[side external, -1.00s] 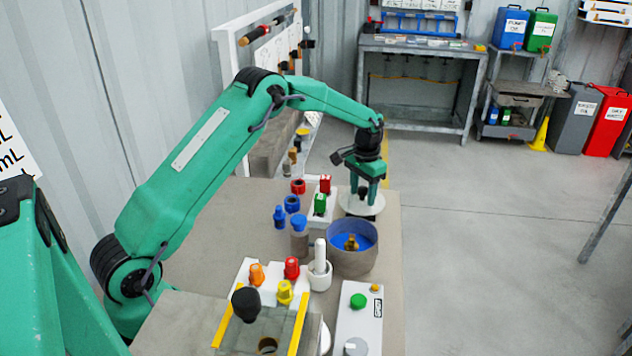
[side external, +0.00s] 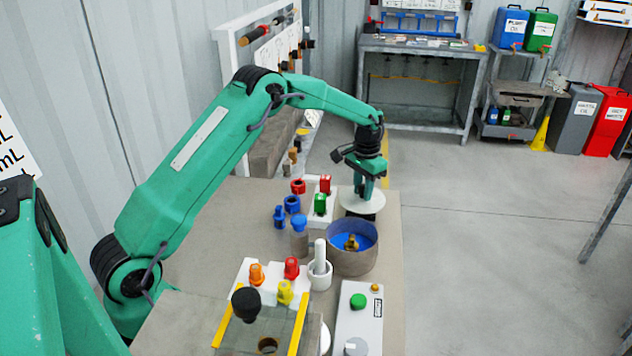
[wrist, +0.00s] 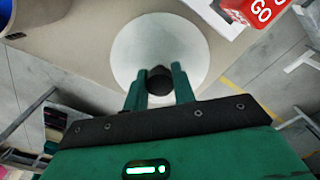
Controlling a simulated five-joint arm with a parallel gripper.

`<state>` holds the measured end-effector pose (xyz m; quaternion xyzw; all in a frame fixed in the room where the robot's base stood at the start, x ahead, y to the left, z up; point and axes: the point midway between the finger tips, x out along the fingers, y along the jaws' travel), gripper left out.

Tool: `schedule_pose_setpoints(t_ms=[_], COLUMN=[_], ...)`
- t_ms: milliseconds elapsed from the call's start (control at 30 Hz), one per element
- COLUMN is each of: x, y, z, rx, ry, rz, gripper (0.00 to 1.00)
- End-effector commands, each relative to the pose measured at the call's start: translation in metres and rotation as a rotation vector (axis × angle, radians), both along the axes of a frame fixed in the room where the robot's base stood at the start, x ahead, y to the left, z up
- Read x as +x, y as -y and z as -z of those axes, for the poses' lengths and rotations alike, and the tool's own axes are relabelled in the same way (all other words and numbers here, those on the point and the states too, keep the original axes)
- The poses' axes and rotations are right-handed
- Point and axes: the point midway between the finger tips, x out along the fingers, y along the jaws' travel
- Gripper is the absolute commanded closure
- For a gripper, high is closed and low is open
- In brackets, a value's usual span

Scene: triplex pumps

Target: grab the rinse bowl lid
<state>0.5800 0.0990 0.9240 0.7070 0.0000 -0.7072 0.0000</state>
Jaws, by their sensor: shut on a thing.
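The rinse bowl lid is a round white disc with a black knob. It shows in the side view (side external: 351,203) at the far right end of the bench, just behind the bowl, and in the wrist view (wrist: 160,38). My gripper (side external: 365,193) is above the disc, pointing down. In the wrist view its two green fingers (wrist: 160,78) are shut on the black knob, one on each side. The lid appears slightly raised, with a dark patch beneath it. The rinse bowl (side external: 352,262) stands in front of the lid, uncovered, with blue inside and a brass-coloured part in it.
A white rack (side external: 318,216) with red and green blocks stands left of the lid. Blue and red parts, a white mortar with pestle (side external: 319,277) and a control box (side external: 358,325) stand nearer. The bench's right edge is close to the lid.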

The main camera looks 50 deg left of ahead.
Motion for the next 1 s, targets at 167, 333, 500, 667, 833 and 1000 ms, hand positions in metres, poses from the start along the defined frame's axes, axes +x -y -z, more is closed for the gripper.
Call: schedule_pose_setpoints(t_ms=[167, 333, 500, 667, 833, 1000], x=[0.001, -0.003, -0.014, -0.025, -0.034, -0.039], y=[0.0, 0.011, 0.039, 0.065, 0.088, 0.103], z=[-0.019, -0.042, -0.06, -0.076, -0.091, -0.1], rx=[0.001, 0.0, 0.0, 0.0, 0.0, 0.0], ry=[0.003, 0.003, 0.003, 0.003, 0.002, 0.002], rz=[0.0, 0.004, 0.004, 0.004, 0.003, 0.002], gripper=[0.99, 0.99, 0.99, 0.99, 0.99, 0.99])
